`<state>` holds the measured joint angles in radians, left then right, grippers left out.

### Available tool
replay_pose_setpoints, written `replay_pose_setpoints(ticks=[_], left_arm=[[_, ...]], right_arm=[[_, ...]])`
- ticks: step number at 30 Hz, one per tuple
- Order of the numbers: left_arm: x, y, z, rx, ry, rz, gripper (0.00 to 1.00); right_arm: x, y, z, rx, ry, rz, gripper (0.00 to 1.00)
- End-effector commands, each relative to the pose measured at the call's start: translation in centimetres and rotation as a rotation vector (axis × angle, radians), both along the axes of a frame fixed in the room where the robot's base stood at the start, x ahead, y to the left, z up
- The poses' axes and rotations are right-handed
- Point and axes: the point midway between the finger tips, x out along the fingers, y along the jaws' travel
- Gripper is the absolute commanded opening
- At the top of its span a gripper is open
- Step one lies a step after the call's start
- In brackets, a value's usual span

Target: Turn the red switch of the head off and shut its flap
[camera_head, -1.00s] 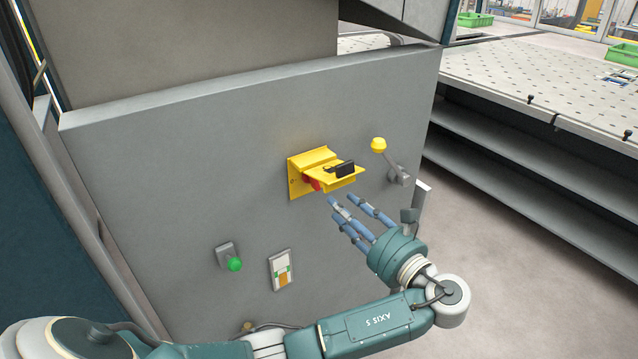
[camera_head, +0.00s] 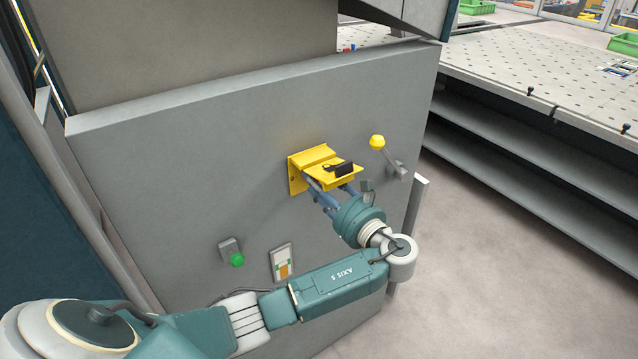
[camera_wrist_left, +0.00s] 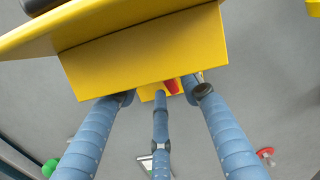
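The yellow switch housing (camera_head: 297,177) is fixed to the grey cabinet front. Its flap (camera_head: 322,173) is up and juts outward, with a black catch (camera_head: 344,169) on it. The red switch (camera_wrist_left: 172,86) shows only in part in the left wrist view, under the flap (camera_wrist_left: 145,55); in the head view it is hidden. My left gripper (camera_head: 322,190) reaches up under the flap from the lower right. In the left wrist view its three fingers (camera_wrist_left: 163,94) are spread, with the red switch between the middle and right ones. Contact cannot be told. My right gripper is out of view.
A lever with a yellow knob (camera_head: 377,142) stands right of the housing, close to my left wrist. A perforated table (camera_head: 540,75) is at the right, with floor between.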

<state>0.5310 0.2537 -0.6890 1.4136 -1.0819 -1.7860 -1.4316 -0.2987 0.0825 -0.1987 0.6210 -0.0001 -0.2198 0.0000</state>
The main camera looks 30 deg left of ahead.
Motion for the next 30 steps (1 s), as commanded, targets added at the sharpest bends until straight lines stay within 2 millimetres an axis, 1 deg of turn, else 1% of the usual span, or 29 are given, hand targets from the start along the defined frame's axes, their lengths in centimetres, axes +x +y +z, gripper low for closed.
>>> replay_pose_setpoints(ticks=[1,4,5,13,17,23,30], left_arm=[[0.0,0.0,0.0,0.000,0.000,0.000,0.24],[0.0,0.0,0.0,0.000,0.000,0.000,0.04],[0.0,0.0,0.0,0.000,0.000,0.000,0.00],[0.0,-0.1,-0.1,-0.005,-0.011,0.000,0.00],[0.0,-0.1,-0.2,-0.020,-0.046,-0.001,0.00],[0.0,-0.1,-0.4,-0.067,-0.156,0.000,0.00],[0.0,-0.1,-0.7,-0.151,-0.355,0.001,0.00]], right_arm=[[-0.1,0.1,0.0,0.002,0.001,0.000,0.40],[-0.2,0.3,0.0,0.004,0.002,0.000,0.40],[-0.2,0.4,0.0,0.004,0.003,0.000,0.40],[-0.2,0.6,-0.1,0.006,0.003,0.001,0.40],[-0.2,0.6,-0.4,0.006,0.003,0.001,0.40],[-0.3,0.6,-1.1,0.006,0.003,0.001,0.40],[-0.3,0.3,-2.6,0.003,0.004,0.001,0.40]])
